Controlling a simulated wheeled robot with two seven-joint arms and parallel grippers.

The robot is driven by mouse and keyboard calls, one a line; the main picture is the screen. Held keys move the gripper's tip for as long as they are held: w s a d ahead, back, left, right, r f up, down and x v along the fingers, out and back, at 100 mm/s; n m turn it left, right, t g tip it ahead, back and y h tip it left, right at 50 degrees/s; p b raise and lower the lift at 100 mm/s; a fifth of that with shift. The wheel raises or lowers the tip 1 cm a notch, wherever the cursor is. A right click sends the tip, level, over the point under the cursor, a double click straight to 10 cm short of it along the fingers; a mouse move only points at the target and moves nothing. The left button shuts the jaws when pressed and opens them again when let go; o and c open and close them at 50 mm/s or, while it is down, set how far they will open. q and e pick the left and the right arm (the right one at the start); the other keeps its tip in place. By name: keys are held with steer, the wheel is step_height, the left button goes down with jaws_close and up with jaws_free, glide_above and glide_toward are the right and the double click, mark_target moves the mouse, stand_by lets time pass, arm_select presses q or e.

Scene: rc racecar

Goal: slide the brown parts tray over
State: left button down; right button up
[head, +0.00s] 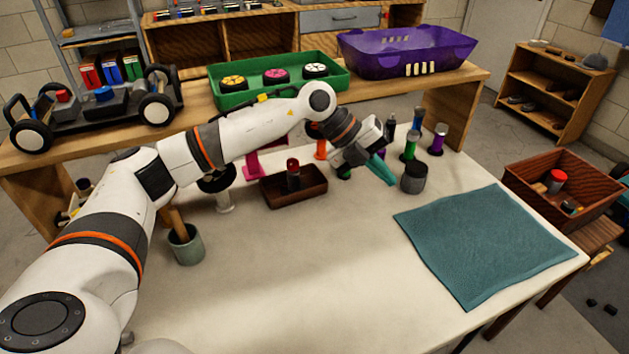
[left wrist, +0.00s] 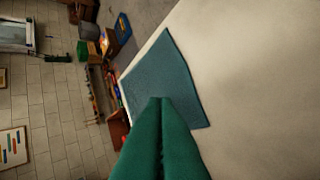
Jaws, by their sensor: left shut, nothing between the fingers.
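The brown parts tray (head: 302,198) sits on the pale table near its back middle in the head view. A dark cylinder with a red top (head: 293,172) stands in it. My left gripper (head: 384,171) is to the right of the tray, apart from it, with its green fingers angled down to the right beside a dark grey round pot. In the left wrist view the green fingers (left wrist: 161,120) are pressed together with nothing between them. The tray does not show in that view. My right gripper is not in view.
A teal mat (head: 487,243) lies at the table's right. The table's front middle is clear.

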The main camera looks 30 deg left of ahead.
arm_select(q)
steer(key=s+a+f+n+g+y+p, duration=0.1)
steer(key=a+f+n+y+p, duration=0.1)
steer(key=a+f+y, duration=0.35)
steer(key=n+y, duration=0.5)
steer(key=y, duration=0.1)
glide_toward(300, 192)
steer(key=s+d+r, duration=0.1)
steer(key=s+d, duration=0.2)
steer(key=d, duration=0.2)
steer(key=p+x, duration=0.1)
steer(key=x, duration=0.8)
steer(key=shift+s, duration=0.15)
steer(key=shift+w+a+p, duration=0.2)
steer(key=shift+w+a, duration=0.15)
steer(key=shift+a, duration=0.2)
steer(key=shift+w+a+p, duration=0.15)
steer(key=shift+w+a, duration=0.25)
steer(key=shift+a, duration=0.15)
steer(key=shift+w+a+f, duration=0.1)
steer(key=shift+w+a, duration=0.35)
steer(key=shift+a, duration=0.2)
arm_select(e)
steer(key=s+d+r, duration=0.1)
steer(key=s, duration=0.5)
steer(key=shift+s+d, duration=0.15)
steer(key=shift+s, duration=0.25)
